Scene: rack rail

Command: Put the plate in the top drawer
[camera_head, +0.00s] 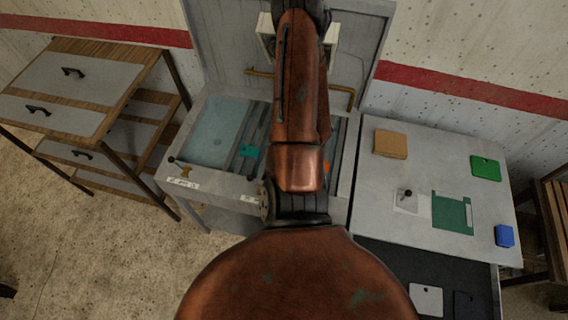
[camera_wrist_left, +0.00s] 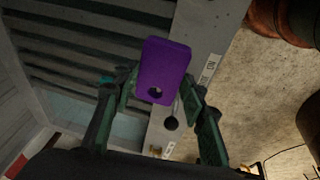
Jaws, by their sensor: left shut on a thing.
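A purple plate (camera_wrist_left: 164,68) with a small round hole sits between the fingertips of my left gripper (camera_wrist_left: 158,92) in the left wrist view, held above the grey frame of the slotted rack. The gripper is shut on the plate. In the head view my copper arm covers the middle, and its fingers and the plate are hidden. A wooden cabinet with grey drawer fronts (camera_head: 80,78) and dark handles stands at the left. Its drawers look shut. My right gripper is not seen.
The middle bench (camera_head: 218,190) has rails and a teal piece (camera_head: 249,151). The grey table (camera_head: 440,140) at right holds a tan block (camera_head: 390,144), a green plate (camera_head: 485,168) and a blue piece (camera_head: 504,236). Below is a dark surface (camera_head: 400,262) with a white plate (camera_head: 426,299).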

